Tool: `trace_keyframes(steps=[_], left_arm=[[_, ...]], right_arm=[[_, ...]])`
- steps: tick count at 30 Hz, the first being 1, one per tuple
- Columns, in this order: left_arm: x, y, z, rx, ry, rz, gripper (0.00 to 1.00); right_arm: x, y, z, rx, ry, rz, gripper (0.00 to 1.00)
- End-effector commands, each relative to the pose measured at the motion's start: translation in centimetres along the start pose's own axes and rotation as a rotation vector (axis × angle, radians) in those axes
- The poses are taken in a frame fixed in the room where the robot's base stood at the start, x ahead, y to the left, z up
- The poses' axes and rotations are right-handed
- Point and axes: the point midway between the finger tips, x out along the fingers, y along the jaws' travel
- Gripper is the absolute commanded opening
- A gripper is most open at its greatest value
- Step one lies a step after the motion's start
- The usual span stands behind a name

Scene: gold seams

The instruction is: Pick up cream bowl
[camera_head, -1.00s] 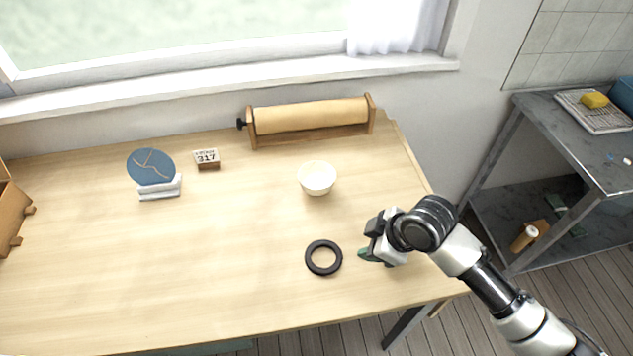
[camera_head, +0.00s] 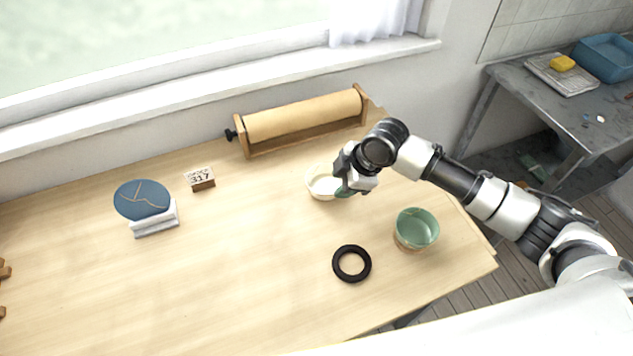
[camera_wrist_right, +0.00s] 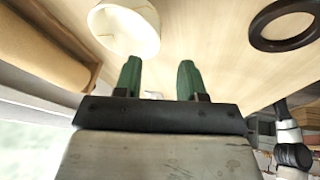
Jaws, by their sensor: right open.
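The cream bowl (camera_head: 321,185) stands upright on the wooden table, near the paper roll. My right gripper (camera_head: 344,190) is at the bowl's right side in the head view and hides part of it. In the right wrist view the green fingers (camera_wrist_right: 159,80) are apart with nothing between them. The bowl (camera_wrist_right: 124,27) lies just beyond the left finger there; I cannot tell whether they touch. My left gripper is in neither view.
A green bowl (camera_head: 417,229) and a black ring (camera_head: 351,264) are at the right front. A wooden paper-roll holder (camera_head: 304,119) stands behind the cream bowl. A blue plate (camera_head: 141,200) on a stand and a number block (camera_head: 200,179) are left. The table's middle is clear.

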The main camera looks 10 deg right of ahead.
Motion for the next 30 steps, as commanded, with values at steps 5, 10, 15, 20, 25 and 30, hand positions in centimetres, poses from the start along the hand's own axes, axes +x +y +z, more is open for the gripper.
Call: trace_keyframes(steps=[5,10,15,20,25,30], left_arm=[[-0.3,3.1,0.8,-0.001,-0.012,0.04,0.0],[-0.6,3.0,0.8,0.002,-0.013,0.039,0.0],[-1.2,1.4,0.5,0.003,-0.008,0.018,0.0],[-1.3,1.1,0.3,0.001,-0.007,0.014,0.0],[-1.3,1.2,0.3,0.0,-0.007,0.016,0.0],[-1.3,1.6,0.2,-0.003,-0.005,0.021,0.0]], right_arm=[[2.4,0.0,-0.1,0.002,0.002,-0.001,0.4],[3.4,0.2,-0.1,0.001,0.0,0.0,0.4],[5.5,0.7,-0.3,0.002,0.001,-0.001,0.4],[7.6,0.8,-0.2,0.002,0.0,-0.001,0.4],[8.1,0.8,-0.1,0.0,0.001,0.001,0.4],[8.1,0.8,-0.1,0.0,0.001,0.001,0.36]])
